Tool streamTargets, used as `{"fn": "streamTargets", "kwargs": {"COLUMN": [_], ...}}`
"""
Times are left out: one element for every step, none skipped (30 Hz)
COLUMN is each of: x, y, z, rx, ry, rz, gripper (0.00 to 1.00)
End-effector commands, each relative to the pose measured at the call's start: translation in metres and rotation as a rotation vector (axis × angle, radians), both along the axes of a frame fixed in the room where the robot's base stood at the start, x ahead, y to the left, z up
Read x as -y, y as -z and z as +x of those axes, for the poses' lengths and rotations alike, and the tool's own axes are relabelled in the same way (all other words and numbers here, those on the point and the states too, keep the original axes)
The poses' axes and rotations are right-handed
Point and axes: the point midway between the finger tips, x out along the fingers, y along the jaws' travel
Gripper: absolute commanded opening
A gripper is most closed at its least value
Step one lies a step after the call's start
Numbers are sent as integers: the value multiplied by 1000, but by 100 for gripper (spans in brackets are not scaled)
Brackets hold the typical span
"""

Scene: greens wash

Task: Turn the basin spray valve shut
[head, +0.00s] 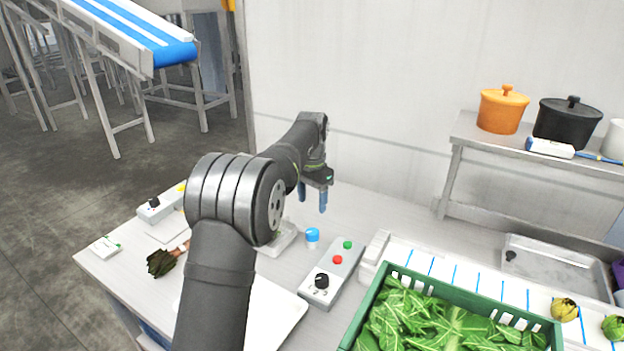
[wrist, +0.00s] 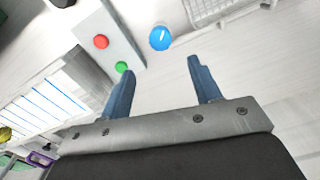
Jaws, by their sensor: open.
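A small blue-topped knob (head: 312,236) on a pale base stands on the table in the head view; it looks like the spray valve, though no label is readable. In the wrist view the round blue knob (wrist: 160,38) has a white mark across its top. It lies beyond the fingertips, between their lines. My gripper (head: 313,202) is above the table, behind the knob and apart from it. In the wrist view my gripper (wrist: 160,66) has its two blue fingers spread, with nothing between them.
A grey control box (head: 335,270) with a red button, a green button and a black knob stands close right of the blue knob. A green crate of leaves (head: 452,305) is at front right. Pots stand on a shelf (head: 470,130) behind. The table behind the box is clear.

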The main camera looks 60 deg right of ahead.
Motion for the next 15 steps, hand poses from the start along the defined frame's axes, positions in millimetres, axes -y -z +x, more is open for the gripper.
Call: {"fn": "streamTargets", "kwargs": {"x": [0,1,1,1,0,0,0,0,0,0,0,0,0,0,0], "y": [-13,-20,-28,-34,-40,-46,-50,-54,-58,-60,-63,-65,-66,-67,-67], "z": [0,0,0,0,0,0,0,0,0,0,0,0,0,0,0], "rx": [1,1,1,1,1,1,0,1,1,1,1,1,1,1,0], "ry": [0,0,0,0,0,0,0,0,0,0,0,0,0,0,0], "rz": [-3,-4,-3,-4,-3,-3,-3,-2,-2,-2,-1,-1,-1,-1,-1], "gripper": [57,57,57,57,57,57,57,57,57,57,57,57,57,57,57]}}
